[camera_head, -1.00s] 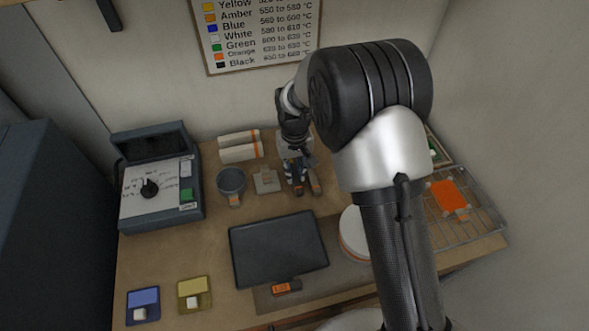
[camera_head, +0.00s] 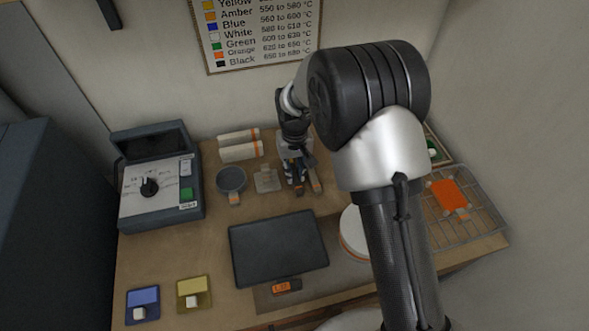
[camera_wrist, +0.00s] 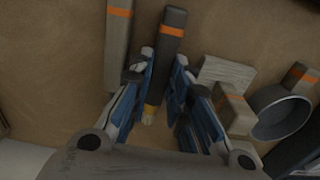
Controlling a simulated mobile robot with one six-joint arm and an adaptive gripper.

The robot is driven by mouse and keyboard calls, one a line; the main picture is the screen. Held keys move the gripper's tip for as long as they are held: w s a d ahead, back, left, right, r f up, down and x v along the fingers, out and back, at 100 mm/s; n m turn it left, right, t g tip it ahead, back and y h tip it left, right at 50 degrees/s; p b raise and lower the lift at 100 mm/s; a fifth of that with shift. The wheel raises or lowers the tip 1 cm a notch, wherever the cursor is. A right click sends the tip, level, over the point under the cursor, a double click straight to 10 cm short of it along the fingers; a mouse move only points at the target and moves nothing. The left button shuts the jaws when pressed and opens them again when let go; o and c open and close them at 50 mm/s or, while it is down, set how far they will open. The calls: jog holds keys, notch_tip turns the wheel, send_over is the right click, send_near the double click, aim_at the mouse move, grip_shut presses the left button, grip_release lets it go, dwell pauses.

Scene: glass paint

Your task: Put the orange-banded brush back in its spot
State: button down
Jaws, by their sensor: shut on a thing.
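The orange-banded brush (camera_wrist: 169,38) has a dark handle with an orange band and a yellowish part at its near end. In the wrist view it lies between the blue-padded fingers of my gripper (camera_wrist: 163,76), which is shut on it. In the head view my gripper (camera_head: 295,178) is low over the back of the table, to the right of a pale block (camera_head: 268,180). The brush itself is hard to make out there. Whether it touches the table is unclear.
Beside the brush lies a grey-brown bar (camera_wrist: 117,45) with an orange band. A grey cup (camera_head: 231,179) stands left of the pale block. A dark tray (camera_head: 278,248) lies in front, a wire rack (camera_head: 475,225) right. Rolls (camera_head: 240,152) lie behind.

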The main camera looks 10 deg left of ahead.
jog(key=shift+f, duration=0.2)
jog(key=c, duration=1.4)
grip_release()
jog(key=shift+r, duration=0.1)
